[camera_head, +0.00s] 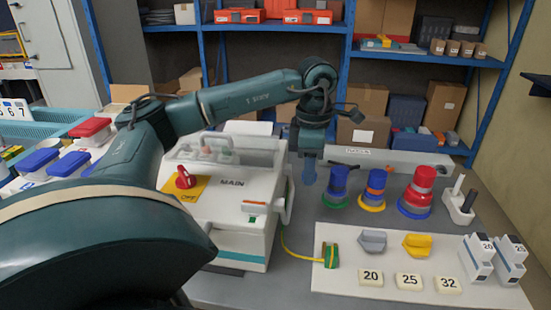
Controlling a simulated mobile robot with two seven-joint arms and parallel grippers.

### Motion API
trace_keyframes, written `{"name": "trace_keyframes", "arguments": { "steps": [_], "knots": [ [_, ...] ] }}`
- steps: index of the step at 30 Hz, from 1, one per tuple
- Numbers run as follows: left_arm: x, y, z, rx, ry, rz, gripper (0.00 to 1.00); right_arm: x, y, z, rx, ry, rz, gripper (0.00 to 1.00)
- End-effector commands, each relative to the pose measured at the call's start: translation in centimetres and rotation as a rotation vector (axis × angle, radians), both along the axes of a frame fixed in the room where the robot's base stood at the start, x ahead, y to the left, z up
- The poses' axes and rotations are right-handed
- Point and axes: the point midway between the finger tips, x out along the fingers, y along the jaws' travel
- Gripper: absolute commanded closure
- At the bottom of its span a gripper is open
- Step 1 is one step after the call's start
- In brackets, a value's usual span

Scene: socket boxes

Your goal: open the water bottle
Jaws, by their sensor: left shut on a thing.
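I see no water bottle in the head view. My left arm comes in from the left and reaches across the white MAIN box (224,213). My left gripper (309,174) points down just right of that box. It is shut on a small blue-grey piece (309,172), whose exact shape I cannot tell. It hangs left of the green-based blue socket stack (338,184). My right gripper is not in view.
A yellow-based stack (374,188) and a red stack (416,192) stand farther right. A white board (342,281) carries plugs, number tiles and grey breakers. A red knob (185,179) is on the MAIN box. Blue shelving (275,28) stands behind; lidded bins are left.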

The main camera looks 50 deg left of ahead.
Motion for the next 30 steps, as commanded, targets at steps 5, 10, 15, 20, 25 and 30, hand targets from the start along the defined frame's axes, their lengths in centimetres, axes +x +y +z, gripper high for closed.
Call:
{"name": "trace_keyframes", "arguments": {
  "steps": [5, 10, 15, 20, 25, 30],
  "knots": [
    [-0.1, 0.1, -3.5, 0.001, 0.005, 0.001, 1.00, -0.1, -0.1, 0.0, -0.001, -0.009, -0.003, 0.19],
    [-0.1, 0.1, -5.7, 0.001, 0.002, 0.000, 1.00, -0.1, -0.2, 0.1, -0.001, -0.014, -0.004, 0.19],
    [-0.1, 0.1, -7.0, 0.001, 0.003, 0.000, 1.00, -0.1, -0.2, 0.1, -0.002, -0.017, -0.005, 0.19],
    [-0.1, 0.0, -9.3, 0.000, 0.003, 0.000, 1.00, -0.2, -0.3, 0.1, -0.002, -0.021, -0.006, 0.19],
    [-0.1, 0.0, -9.8, 0.000, 0.000, 0.000, 1.00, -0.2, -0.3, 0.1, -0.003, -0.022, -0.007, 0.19],
    [-0.1, 0.0, -9.9, -0.001, 0.001, 0.000, 1.00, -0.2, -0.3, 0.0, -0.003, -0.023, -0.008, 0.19]
  ]
}}
